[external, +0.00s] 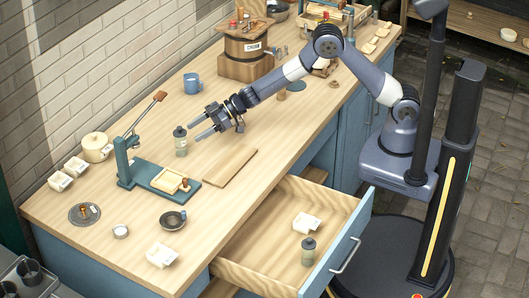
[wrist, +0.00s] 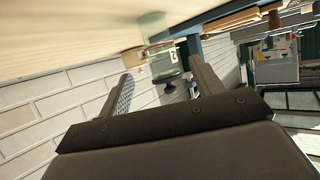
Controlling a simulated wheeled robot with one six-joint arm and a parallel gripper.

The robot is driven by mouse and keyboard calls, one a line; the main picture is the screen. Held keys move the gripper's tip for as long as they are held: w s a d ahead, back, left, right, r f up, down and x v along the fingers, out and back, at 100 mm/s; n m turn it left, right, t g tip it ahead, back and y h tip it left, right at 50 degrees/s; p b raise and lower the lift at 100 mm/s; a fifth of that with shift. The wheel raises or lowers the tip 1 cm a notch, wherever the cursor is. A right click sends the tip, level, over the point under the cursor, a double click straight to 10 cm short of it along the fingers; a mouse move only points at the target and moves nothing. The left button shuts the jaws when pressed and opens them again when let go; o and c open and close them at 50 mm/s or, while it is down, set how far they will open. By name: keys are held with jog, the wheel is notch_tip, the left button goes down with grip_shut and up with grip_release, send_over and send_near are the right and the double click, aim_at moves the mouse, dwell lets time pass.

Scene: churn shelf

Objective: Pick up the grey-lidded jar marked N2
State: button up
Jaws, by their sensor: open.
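A pale jar with a grey lid (external: 180,141) stands upright on the worktop, just left of my gripper (external: 204,125). It also shows in the wrist view (wrist: 154,30), upside down, with its dark lid (wrist: 172,78) and a pale label between the lines of my two fingers. My gripper (wrist: 162,78) is open and empty, its fingers pointing at the jar. I cannot tell whether they touch it. A second grey-lidded jar (external: 308,252) stands in the open drawer (external: 262,240). I cannot read N2 on either jar.
A blue-green lever press (external: 124,160) with a base plate stands left of the jar. A wooden board (external: 230,167) lies in front of it. A blue mug (external: 192,83) and a wooden churn (external: 248,46) stand behind. The brick wall (external: 100,65) runs along the back.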

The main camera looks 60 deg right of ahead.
aim_at(180, 141)
jog(key=shift+p+x, duration=0.75)
jog(key=shift+x, duration=2.95)
jog(key=shift+s+f, duration=0.1)
jog(key=shift+f, duration=0.05)
jog(key=c, duration=1.1)
